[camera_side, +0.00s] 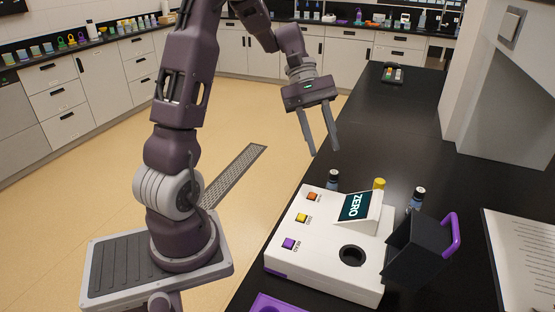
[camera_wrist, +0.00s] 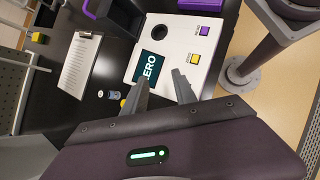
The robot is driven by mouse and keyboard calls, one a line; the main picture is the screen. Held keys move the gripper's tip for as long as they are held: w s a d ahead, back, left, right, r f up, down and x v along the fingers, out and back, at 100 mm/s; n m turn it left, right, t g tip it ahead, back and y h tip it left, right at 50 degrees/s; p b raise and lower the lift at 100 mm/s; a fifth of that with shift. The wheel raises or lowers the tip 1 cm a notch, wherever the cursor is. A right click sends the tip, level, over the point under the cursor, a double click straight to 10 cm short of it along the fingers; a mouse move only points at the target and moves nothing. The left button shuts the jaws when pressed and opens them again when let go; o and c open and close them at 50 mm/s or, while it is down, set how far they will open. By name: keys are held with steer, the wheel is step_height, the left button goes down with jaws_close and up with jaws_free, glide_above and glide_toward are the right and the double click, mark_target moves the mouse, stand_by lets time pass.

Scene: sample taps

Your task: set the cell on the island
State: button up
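My gripper (camera_side: 324,151) is open and empty, held above the black bench behind the white meter; in the wrist view its fingers (camera_wrist: 160,76) spread over the meter's edge. The white meter (camera_side: 325,258) has a screen reading ZERO (camera_side: 355,206), coloured buttons and an open round well (camera_side: 351,256). Behind it stand small black-capped vials, one at the left (camera_side: 333,181) and one at the right (camera_side: 417,199), with a yellow cap (camera_side: 379,184) between them. A vial (camera_wrist: 113,94) also shows in the wrist view. Which vial is the cell, I cannot tell. The black bench (camera_side: 385,145) looks like the island.
A black box with a purple handle (camera_side: 415,252) is at the meter's right side. A clipboard (camera_side: 522,250) lies farther right. A purple tray (camera_side: 276,304) is at the front edge. The bench between is clear.

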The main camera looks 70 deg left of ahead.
steer(key=s+d+r+m+t+y, duration=0.2)
steer(key=s+d+m+y, duration=0.2)
steer(key=s+m, duration=0.3)
steer(key=s+d+r+m+t+y, duration=0.3)
steer(key=s+d+m+y, duration=0.1)
steer(key=s+d+m, duration=0.3)
steer(key=shift+s+r, duration=0.25)
steer(key=shift+s, duration=0.9)
